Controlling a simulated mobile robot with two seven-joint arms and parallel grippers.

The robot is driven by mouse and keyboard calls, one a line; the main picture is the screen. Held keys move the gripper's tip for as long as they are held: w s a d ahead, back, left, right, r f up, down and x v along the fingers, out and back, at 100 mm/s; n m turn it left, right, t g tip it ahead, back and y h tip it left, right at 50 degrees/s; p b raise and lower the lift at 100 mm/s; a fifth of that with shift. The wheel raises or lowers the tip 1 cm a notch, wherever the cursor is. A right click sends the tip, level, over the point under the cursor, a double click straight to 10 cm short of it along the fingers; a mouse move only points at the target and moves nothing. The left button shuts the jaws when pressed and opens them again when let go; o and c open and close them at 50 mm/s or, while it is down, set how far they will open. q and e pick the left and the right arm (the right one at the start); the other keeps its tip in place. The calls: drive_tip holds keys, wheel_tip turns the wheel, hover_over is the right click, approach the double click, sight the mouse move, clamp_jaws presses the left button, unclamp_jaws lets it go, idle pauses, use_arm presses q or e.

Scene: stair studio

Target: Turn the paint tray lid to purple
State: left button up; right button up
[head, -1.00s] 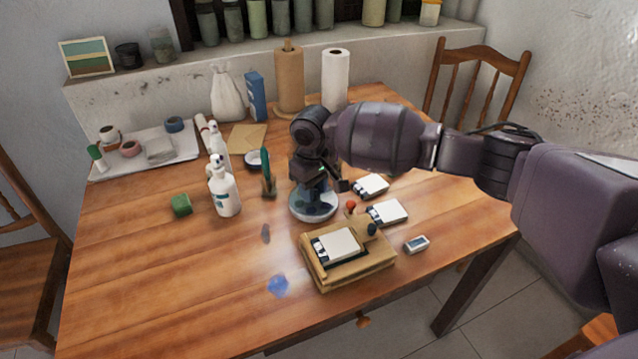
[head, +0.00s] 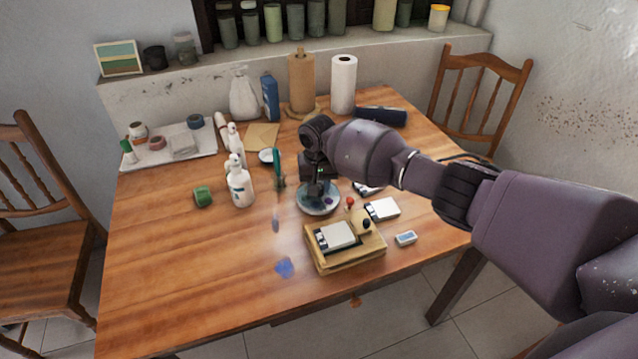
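The round paint tray (head: 312,209) lies on the table, a pale disc with small dark and bluish spots, behind the wooden box. My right arm comes in from the right, and its gripper (head: 318,192) points down at the tray. The gripper hides the tray's far part and middle. The fingertips are dark and small against the tray, so I cannot tell whether they touch it or are open or shut. Which colour the lid is turned to cannot be made out. My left gripper is not in view.
A wooden box (head: 367,253) with a white block stands in front of the tray. White blocks (head: 383,209) and a small eraser-like piece (head: 405,239) lie to its right.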

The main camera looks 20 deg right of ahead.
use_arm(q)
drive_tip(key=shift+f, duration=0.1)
use_arm(e)
drive_tip(key=shift+s+f, duration=0.15)
drive_tip(key=shift+f, duration=0.05)
drive_tip(key=o, duration=0.9)
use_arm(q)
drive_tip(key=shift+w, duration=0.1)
use_arm(e)
drive_tip(key=shift+o, duration=0.2)
drive_tip(key=shift+r, duration=0.1)
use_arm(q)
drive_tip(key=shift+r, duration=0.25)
use_arm(e)
drive_tip(key=shift+r, duration=0.1)
drive_tip(key=shift+r, duration=0.3)
use_arm(q)
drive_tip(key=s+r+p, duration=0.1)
drive_tip(key=p, duration=0.1)
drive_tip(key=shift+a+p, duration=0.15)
drive_tip(key=shift+p, duration=0.15)
use_arm(e)
wheel_tip(320, 180, up, 10)
